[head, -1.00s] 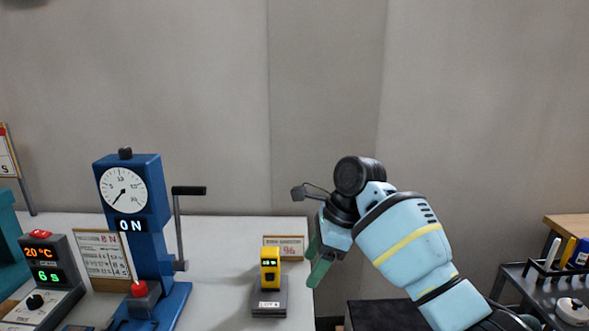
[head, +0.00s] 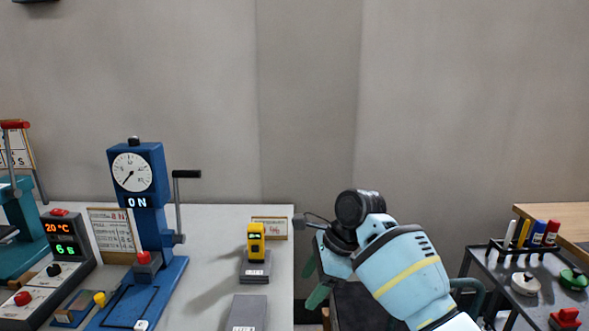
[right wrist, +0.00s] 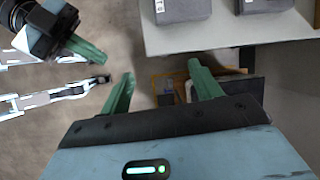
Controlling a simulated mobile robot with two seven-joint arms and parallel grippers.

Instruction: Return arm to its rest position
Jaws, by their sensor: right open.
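My right arm, light blue with a yellow stripe, comes in from the lower right in the head view. Its right gripper (head: 312,281) has green fingers, which point down just right of the grey table's right edge (head: 293,262). In the right wrist view the two fingers of this gripper (right wrist: 162,75) stand wide apart with nothing between them. Another gripper with a green finger, which looks like my left one (right wrist: 86,50), shows at the upper left of that view. Its opening cannot be told there, and the head view does not show it.
A blue press with a dial (head: 131,172) stands on the table beside a control box (head: 65,236). A yellow device (head: 255,240) sits on a grey block, with another grey block (head: 248,312) nearer. A dark cart (head: 500,268) with markers stands at right.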

